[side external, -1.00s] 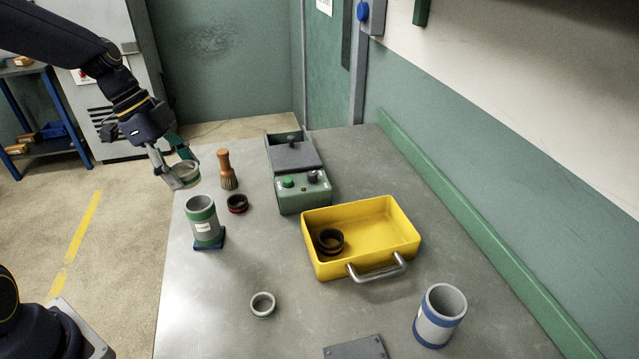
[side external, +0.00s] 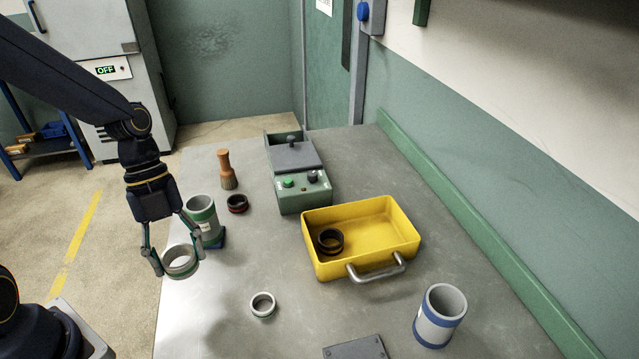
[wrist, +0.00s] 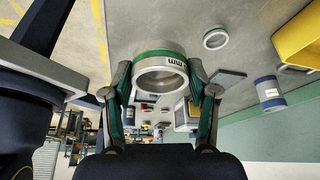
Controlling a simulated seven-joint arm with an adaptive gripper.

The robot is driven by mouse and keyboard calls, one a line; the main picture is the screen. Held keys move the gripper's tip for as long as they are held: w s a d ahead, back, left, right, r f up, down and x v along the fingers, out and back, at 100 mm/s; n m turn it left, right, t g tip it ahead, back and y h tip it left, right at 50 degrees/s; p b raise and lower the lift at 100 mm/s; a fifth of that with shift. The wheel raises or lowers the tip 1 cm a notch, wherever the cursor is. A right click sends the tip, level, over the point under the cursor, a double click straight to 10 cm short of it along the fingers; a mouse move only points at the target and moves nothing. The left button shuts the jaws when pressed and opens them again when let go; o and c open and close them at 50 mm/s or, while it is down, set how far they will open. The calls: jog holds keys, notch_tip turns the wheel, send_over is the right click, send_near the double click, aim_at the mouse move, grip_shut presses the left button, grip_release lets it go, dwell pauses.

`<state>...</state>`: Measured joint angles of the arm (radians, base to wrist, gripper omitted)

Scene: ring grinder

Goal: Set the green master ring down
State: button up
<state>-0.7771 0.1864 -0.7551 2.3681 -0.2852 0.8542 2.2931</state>
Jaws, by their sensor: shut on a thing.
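The green master ring (side external: 181,262), a short grey ring, is between the fingertips of my gripper (side external: 178,264) and above the table's left edge. In the wrist view the green master ring (wrist: 160,76) shows a green band and a printed label ending in "mm". My gripper (wrist: 161,85) is shut on it, one finger on each side. The ring's opening shows through, and it appears apart from the table (side external: 225,310).
A grey cylinder with green bands (side external: 203,215) stands on a blue base behind my gripper. A small grey ring (side external: 263,305) lies to the right. A dark ring (side external: 238,203), brush (side external: 226,170), green machine (side external: 300,190), yellow tray (side external: 400,235) and blue-banded cylinder (side external: 440,315) are around. The front left tabletop is clear.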

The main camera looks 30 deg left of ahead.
notch_tip(320, 180, down, 11)
jog(key=shift+r, duration=0.1)
dwell(0.3)
jog(key=o, duration=1.3)
jog(key=v, duration=1.1)
notch_tip(320, 180, up, 15)
jog(key=n+t+y, duration=0.4)
jog(key=n+t, duration=0.4)
jog(key=n, duration=1.6)
send_over(200, 306)
jog(key=s+a, duration=0.3)
jog(key=a, duration=0.3)
jog(key=shift+w+a+r, duration=0.15)
jog(key=shift+w, duration=0.1)
